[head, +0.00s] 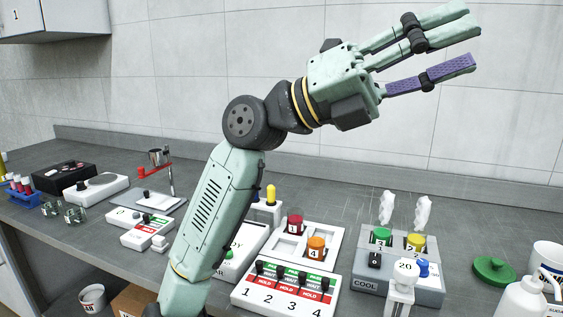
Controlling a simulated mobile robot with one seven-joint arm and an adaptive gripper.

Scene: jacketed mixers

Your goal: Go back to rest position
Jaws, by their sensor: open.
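My gripper (474,42) is raised high above the bench, in front of the tiled wall, at the upper right of the head view. Its fingers are spread apart and point right, with nothing between them. My arm rises from the bottom left of centre and hides part of the bench behind it. No object touches the gripper.
Below stand a control box (283,297) numbered 1 to 4, a white rack with a red jar (295,225) and an orange jar (316,248), and a grey COOL unit (428,291). A green lid (494,270) and a white bottle (519,301) are at right. Air around the gripper is clear.

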